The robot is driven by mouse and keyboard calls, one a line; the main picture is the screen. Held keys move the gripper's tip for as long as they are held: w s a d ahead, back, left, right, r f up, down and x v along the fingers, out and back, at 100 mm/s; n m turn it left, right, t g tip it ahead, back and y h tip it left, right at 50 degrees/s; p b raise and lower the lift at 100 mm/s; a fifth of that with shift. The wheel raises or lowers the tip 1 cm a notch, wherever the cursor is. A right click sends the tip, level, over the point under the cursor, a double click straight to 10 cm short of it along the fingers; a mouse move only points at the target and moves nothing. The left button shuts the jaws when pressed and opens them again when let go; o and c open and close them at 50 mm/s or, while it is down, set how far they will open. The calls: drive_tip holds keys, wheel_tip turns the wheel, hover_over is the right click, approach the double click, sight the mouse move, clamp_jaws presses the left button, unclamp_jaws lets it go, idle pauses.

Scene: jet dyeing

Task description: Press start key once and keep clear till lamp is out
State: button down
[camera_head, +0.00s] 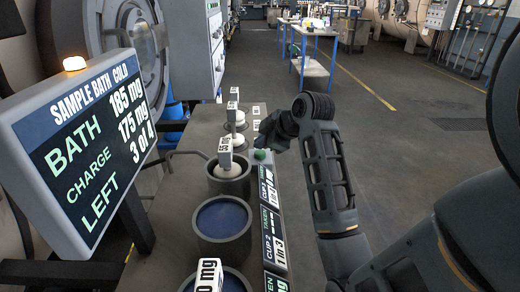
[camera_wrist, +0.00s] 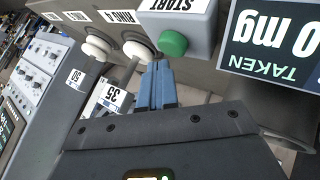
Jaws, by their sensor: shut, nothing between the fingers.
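The green start key (camera_head: 261,154) sits on a small grey box at the bench's right edge. In the wrist view the green start key (camera_wrist: 172,43) is under the START label. My gripper (camera_wrist: 162,66) is shut and empty, its blue fingertips just below the key in the picture; I cannot tell whether they touch it. In the head view my gripper (camera_head: 268,140) is a dark shape right by the key. An amber lamp (camera_head: 75,63) on top of the sign looks lit. The sign (camera_head: 85,150) reads BATH 185 mg, CHARGE 175 mg, LEFT 3 of 4.
Cups with blue contents (camera_head: 222,218) line the bench, with labelled weights (camera_head: 225,155) by them. A TAKEN display (camera_wrist: 275,40) stands beside the key. White knob-topped pieces (camera_wrist: 137,50) are close to my fingers. The floor to the right is open.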

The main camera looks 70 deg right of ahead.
sight(262, 154)
drive_tip(key=shift+r, duration=0.25)
wheel_tip(262, 154, up, 5)
drive_tip(key=p, duration=0.5)
drive_tip(key=shift+f, duration=0.1)
idle(0.9)
